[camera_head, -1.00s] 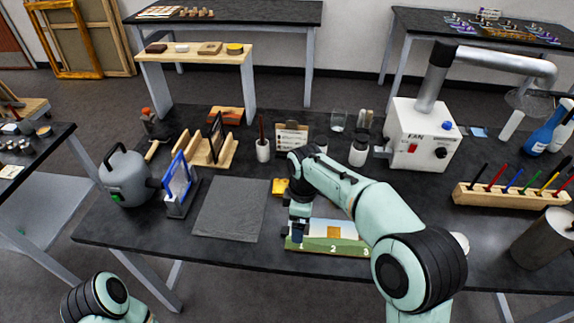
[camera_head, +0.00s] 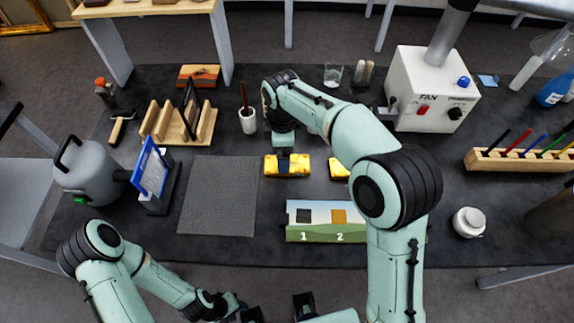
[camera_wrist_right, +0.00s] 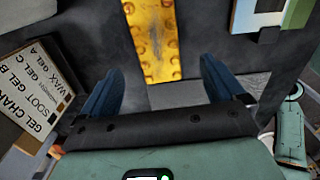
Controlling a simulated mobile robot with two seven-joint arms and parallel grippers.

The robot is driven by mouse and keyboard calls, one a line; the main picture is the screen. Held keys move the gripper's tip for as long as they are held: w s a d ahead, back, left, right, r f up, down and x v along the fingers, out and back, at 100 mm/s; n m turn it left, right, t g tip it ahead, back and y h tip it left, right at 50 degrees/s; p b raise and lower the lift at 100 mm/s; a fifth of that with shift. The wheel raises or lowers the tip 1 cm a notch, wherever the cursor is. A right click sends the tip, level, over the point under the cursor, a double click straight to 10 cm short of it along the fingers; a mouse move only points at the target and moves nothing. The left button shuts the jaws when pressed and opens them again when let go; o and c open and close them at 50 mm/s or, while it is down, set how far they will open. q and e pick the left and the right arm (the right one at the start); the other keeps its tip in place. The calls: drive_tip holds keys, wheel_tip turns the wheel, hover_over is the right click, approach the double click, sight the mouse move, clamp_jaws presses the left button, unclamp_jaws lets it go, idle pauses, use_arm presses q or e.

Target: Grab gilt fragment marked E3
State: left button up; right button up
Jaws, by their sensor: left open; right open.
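A yellow-gold, bumpy gilt fragment (camera_head: 296,171) lies on the dark bench right of the grey mat; it also shows in the right wrist view (camera_wrist_right: 154,40). A second gold piece (camera_head: 338,169) lies to its right, partly hidden by my right arm. I cannot read a mark E3 on either. My right gripper (camera_head: 286,160) is over the first fragment. In the right wrist view its blue fingers (camera_wrist_right: 163,85) are spread, with the fragment beyond and between them and nothing gripped. My left gripper (camera_head: 277,309) is open and empty at the bottom edge.
A numbered panel (camera_head: 309,235) stands in front of the fragments. The grey mat (camera_head: 218,195) is empty. A blue-framed screen (camera_head: 152,172), wooden rack (camera_head: 178,131), brush cup (camera_head: 247,121) and fan box (camera_head: 432,85) surround it. A label card (camera_wrist_right: 25,92) shows in the right wrist view.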

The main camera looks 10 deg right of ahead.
drive_tip(key=shift+w+d+f, duration=0.1)
drive_tip(key=shift+w+f, duration=0.05)
drive_tip(key=shift+f, duration=2.95)
drive_tip(key=c, duration=1.2)
